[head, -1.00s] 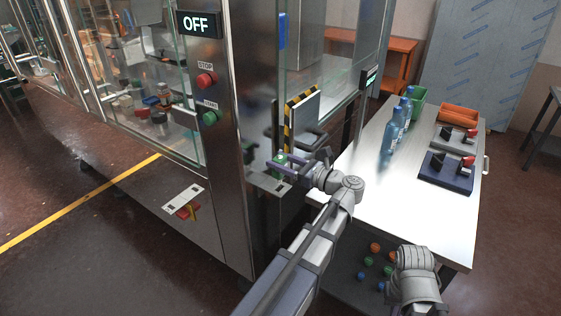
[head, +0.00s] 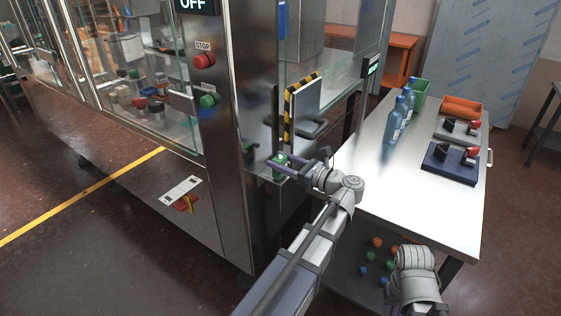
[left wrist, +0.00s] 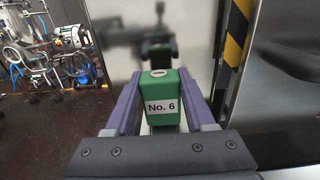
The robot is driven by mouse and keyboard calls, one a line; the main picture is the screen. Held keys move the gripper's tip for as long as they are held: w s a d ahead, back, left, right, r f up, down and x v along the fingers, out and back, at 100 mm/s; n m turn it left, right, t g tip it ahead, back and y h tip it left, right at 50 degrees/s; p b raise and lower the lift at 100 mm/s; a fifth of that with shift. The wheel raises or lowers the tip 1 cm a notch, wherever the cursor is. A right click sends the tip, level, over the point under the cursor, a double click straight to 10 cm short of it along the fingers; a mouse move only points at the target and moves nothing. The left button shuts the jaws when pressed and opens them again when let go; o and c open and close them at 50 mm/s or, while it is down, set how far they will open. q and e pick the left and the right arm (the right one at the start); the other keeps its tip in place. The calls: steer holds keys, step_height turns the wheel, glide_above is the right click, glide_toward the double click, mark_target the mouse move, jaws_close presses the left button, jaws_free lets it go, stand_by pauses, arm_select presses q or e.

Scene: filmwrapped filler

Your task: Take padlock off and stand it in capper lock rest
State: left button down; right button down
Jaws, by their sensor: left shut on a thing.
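A green padlock (left wrist: 162,103) with a white "No. 6" label sits between the two fingers of my left gripper in the left wrist view. In the head view the padlock (head: 281,159) is a small green shape at the machine's steel corner. My left gripper (head: 282,166) is shut on it. The padlock's shackle is hidden, so I cannot tell whether it is still hooked on anything. A dark blue stand (head: 449,164) and a grey stand (head: 455,131), both with black and red parts, are on the table; I cannot tell which, if either, is the capper lock rest. My right gripper's fingers do not show.
The steel table (head: 424,204) is clear at its near end. Blue bottles (head: 394,124), a green bin (head: 420,93) and an orange tray (head: 461,106) stand farther back. The glass-sided machine has a red stop button (head: 204,61) and a striped post (head: 289,115).

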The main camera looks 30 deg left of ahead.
arm_select(q)
steer(key=shift+f+b, duration=0.3)
stand_by(0.9)
steer(key=shift+c, duration=0.8)
jaws_free()
steer(key=shift+d, duration=0.15)
steer(key=d, duration=0.7)
steer(key=shift+s+d, duration=0.25)
steer(key=shift+s, duration=0.05)
